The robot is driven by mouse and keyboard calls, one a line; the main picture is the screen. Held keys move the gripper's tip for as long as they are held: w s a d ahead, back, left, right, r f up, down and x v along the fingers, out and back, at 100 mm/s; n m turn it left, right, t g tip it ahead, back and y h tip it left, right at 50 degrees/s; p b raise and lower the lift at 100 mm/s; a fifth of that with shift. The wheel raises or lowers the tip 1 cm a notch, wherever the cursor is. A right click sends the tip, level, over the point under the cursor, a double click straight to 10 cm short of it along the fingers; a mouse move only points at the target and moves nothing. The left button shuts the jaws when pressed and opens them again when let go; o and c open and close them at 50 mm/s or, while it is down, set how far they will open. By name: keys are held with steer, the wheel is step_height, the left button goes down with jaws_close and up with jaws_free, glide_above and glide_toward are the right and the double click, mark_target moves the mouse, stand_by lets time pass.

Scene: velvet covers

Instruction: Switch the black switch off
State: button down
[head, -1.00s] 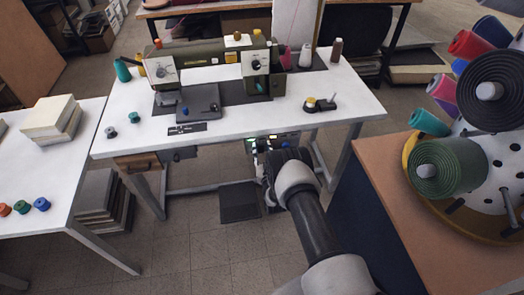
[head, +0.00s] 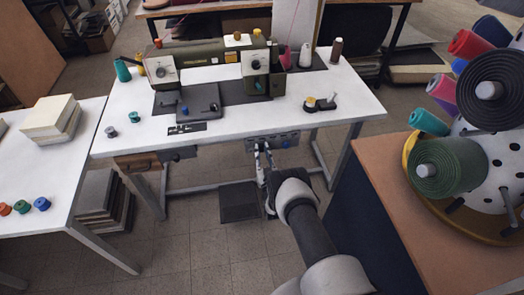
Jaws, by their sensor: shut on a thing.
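A grey control panel (head: 274,139) hangs under the front edge of the white sewing table, with a blue knob at its right part. My gripper (head: 263,149) is at the left part of this panel, its fingers pointing up and away from me. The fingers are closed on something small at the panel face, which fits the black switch. The switch itself is too small and too covered by the fingers to make out, and its position cannot be read.
The white sewing table (head: 235,124) carries a green sewing machine (head: 205,58), spools and small tools. A dark pedal (head: 239,202) lies on the floor below. A brown cabinet (head: 400,165) with a thread rack stands close on the right.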

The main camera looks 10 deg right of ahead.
stand_by(0.4)
steer(key=c, duration=1.4)
jaws_free()
steer(key=shift+f, duration=0.1)
steer(key=s+f, duration=0.2)
steer(key=s, duration=0.9)
steer(key=shift+s+f, duration=0.3)
steer(key=shift+s, duration=0.1)
